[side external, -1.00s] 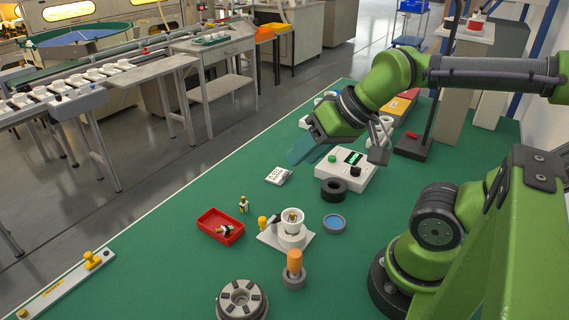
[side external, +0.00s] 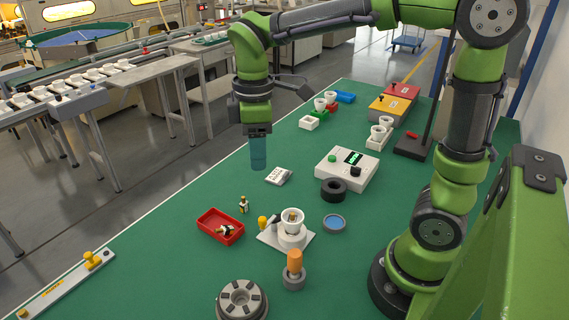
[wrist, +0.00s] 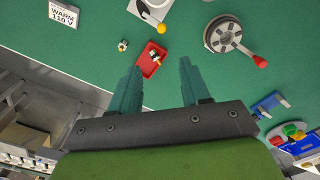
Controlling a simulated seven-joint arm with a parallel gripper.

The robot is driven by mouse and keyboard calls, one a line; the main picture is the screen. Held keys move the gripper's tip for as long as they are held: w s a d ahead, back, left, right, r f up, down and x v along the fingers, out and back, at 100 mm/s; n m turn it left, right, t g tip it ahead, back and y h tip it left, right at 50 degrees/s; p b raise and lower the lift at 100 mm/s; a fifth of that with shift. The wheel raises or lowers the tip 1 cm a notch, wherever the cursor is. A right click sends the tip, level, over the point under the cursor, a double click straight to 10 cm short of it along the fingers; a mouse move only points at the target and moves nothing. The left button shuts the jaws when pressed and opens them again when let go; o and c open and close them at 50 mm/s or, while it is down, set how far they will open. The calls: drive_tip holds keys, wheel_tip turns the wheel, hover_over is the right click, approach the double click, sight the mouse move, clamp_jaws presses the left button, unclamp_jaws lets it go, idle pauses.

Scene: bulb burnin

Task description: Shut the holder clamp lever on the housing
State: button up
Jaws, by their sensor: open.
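The white cup-shaped housing (side external: 291,226) stands upright on a pale base plate (side external: 303,243) in the side view, with a small bulb-like piece in its mouth. The dark clamp lever (side external: 274,221) is at its left, with a yellow knob (side external: 262,223) at the end; whether the lever touches the housing I cannot tell. In the wrist view the holder plate (wrist: 134,8) is cut off at the top edge, with the yellow knob (wrist: 162,28) below it. My gripper (side external: 259,165) is open and empty, pointing down, well above the mat and beyond the housing; its spread fingers also show in the wrist view (wrist: 162,75).
A red tray (side external: 212,236) with small parts lies left of the holder, a small bulb (side external: 243,204) beside it. An orange-handled tool (side external: 295,262) and a grey round fixture (side external: 242,301) stand nearer the camera. A control box (side external: 347,169) and black ring (side external: 334,189) are behind right.

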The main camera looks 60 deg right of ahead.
approach(262, 218)
wheel_tip(262, 218, down, 9)
drive_tip(key=shift+r, duration=0.15)
idle(0.3)
clamp_jaws()
